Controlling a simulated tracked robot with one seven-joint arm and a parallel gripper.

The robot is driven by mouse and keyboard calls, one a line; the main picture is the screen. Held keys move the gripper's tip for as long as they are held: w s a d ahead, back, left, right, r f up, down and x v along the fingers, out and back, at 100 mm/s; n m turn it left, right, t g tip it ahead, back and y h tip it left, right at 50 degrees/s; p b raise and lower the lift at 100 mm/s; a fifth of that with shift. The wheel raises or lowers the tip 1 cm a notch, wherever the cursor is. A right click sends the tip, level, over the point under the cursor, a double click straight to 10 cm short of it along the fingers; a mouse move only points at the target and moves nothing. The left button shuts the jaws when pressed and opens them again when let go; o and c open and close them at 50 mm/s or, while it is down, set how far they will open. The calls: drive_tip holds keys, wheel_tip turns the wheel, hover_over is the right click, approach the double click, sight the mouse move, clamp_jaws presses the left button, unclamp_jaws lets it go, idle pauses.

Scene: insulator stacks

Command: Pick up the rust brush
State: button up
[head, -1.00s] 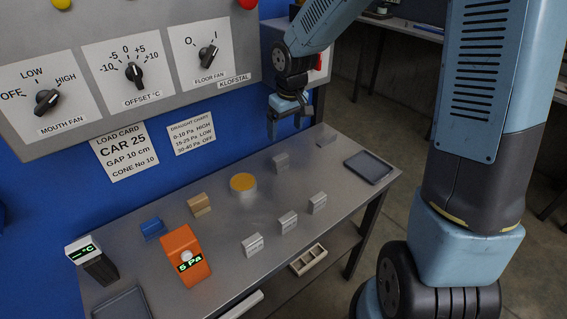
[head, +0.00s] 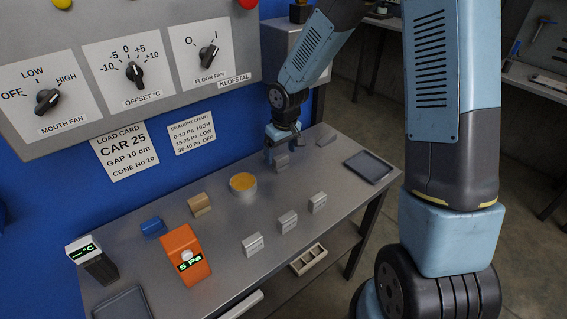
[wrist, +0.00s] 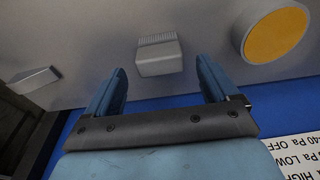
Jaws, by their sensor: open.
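A small grey block with a ribbed, bristle-like edge, which looks like the rust brush (head: 282,164), stands on the grey bench near its far end. In the wrist view the brush (wrist: 159,58) lies ahead of the gap between the two fingers, roughly centred. My gripper (head: 281,151) is open and empty, low over the bench at the brush. In the wrist view my gripper (wrist: 161,68) has its blue fingers apart on either side of the brush's near end. I cannot tell whether either finger touches it.
A round tin with an orange top (head: 243,184) stands nearby, also in the wrist view (wrist: 274,35). A flat grey piece (head: 326,139) and a dark tray (head: 368,167) lie to the right. Several grey blocks (head: 288,222) line the front. The blue wall is close behind.

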sight(281, 156)
drive_tip(key=shift+w+a+f, duration=0.1)
drive_tip(key=shift+w+f, duration=0.05)
drive_tip(key=shift+f, duration=1)
drive_tip(key=shift+w+a+f, duration=0.1)
drive_tip(key=shift+f, duration=1.05)
drive_tip(key=c, duration=1.1)
